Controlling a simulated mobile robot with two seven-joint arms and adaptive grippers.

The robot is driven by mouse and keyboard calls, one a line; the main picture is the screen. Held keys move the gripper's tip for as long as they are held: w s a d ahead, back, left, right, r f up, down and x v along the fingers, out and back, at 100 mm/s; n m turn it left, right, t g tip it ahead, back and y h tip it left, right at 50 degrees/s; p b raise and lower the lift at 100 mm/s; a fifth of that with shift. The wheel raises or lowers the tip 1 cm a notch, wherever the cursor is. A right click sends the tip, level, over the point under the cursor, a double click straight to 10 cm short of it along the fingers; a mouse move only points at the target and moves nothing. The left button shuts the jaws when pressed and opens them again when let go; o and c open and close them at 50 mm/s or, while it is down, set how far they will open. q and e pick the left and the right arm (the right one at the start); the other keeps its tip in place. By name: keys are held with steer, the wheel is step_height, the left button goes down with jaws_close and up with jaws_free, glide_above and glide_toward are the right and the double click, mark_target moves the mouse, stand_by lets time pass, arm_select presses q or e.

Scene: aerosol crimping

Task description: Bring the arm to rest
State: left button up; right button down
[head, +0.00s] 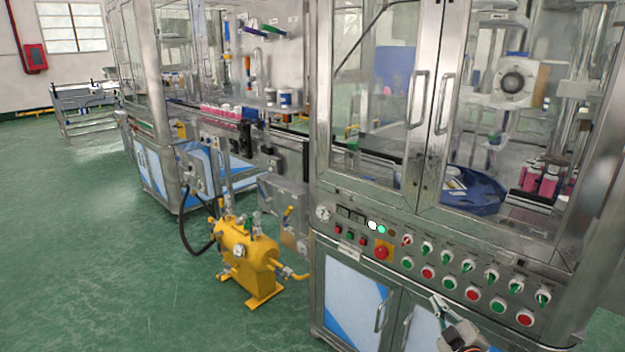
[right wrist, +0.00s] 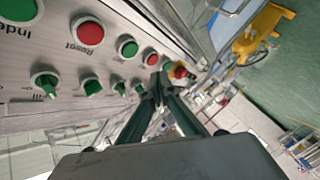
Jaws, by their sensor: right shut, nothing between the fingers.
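My right gripper (head: 438,301) shows at the bottom of the head view, in front of the machine's lower doors and below its control panel (head: 345,228). In the right wrist view its dark fingers (right wrist: 163,92) come together at the tips, with nothing held between them. The panel's buttons and switches fill the upper left of that view. My left gripper is in neither view.
The panel carries a red mushroom button (head: 382,252), also in the wrist view (right wrist: 180,71), and several red and green buttons. A yellow pump unit (head: 243,255) stands on the floor at left. Green floor (head: 90,240) is open farther left.

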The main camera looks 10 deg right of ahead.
steer(key=s+a+f+m+g+y, duration=0.1)
steer(key=s+a+f+g, duration=0.1)
steer(key=s+a+f, duration=0.2)
steer(key=s+a+f+m+g+y, duration=0.1)
steer(key=s+a+f, duration=0.4)
steer(key=s+a, duration=0.5)
steer(key=s+a+f+m+g+y, duration=0.1)
steer(key=s+a+f, duration=0.4)
steer(key=s, duration=1.3)
steer(key=a+m+g, duration=0.1)
steer(key=a+g, duration=0.1)
steer(key=shift+a+f+m+g+y, duration=0.15)
steer(key=shift+a+m+g+y, duration=0.15)
steer(key=shift+y, duration=0.1)
steer(key=shift+s+d, duration=0.1)
steer(key=shift+s, duration=0.05)
